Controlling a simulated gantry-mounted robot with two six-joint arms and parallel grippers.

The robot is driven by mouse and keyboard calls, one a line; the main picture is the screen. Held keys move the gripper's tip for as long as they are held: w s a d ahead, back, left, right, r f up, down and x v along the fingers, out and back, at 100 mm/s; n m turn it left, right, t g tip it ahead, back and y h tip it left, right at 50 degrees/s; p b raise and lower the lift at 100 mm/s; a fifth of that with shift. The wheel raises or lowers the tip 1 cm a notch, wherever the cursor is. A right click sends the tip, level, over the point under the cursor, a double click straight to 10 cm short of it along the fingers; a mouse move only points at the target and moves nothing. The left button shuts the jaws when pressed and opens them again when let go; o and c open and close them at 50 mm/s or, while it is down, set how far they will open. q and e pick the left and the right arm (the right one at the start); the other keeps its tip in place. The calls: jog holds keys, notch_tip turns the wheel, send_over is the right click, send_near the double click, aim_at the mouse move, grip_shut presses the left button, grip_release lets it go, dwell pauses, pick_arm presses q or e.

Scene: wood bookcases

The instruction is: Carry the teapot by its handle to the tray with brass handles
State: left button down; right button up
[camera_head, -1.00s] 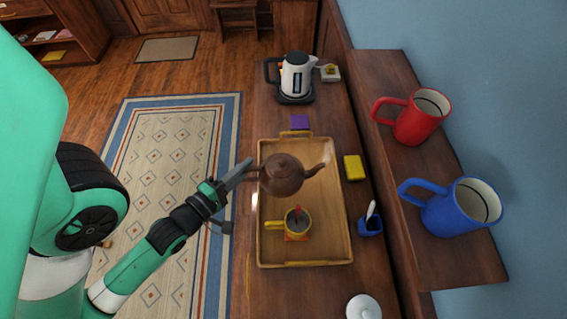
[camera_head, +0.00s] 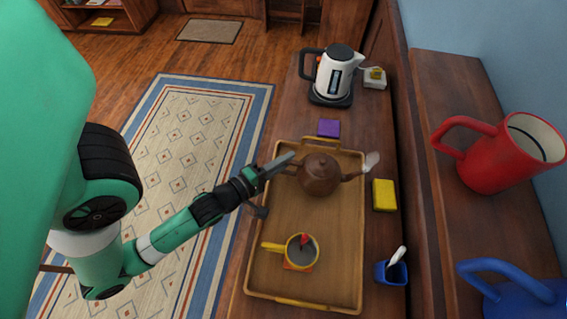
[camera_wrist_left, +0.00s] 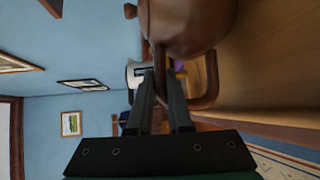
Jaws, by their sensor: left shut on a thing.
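The brown teapot (camera_head: 319,177) is upright over the far end of the wooden tray (camera_head: 353,285), with its spout to the right. I cannot tell whether its base touches the tray. My left gripper (camera_head: 284,164) comes from the left and is shut on the teapot's handle (camera_head: 291,169). In the left wrist view the gripper (camera_wrist_left: 162,82) has the handle between its fingers, with the teapot body (camera_wrist_left: 190,22) just beyond. The tray's brass handle (camera_head: 320,140) shows at its far end. My right gripper is not in view.
A yellow mug (camera_head: 300,251) stands in the tray's near part. A white kettle (camera_head: 334,78) and purple block (camera_head: 329,128) are beyond the tray. A yellow block (camera_head: 384,195) and blue cup (camera_head: 390,272) stand right of it. A red mug (camera_head: 506,155) is on the raised shelf.

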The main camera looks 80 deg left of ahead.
pick_arm(q)
jog(key=shift+s+d+f, duration=0.15)
jog(key=shift+s, duration=0.05)
jog(key=shift+w+f, duration=0.1)
jog(key=c, duration=1.3)
grip_release()
jog(key=shift+f, duration=0.2)
jog(key=o, duration=0.5)
jog(key=shift+c, duration=0.2)
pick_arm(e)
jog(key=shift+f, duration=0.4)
pick_arm(q)
jog(key=shift+r, duration=0.1)
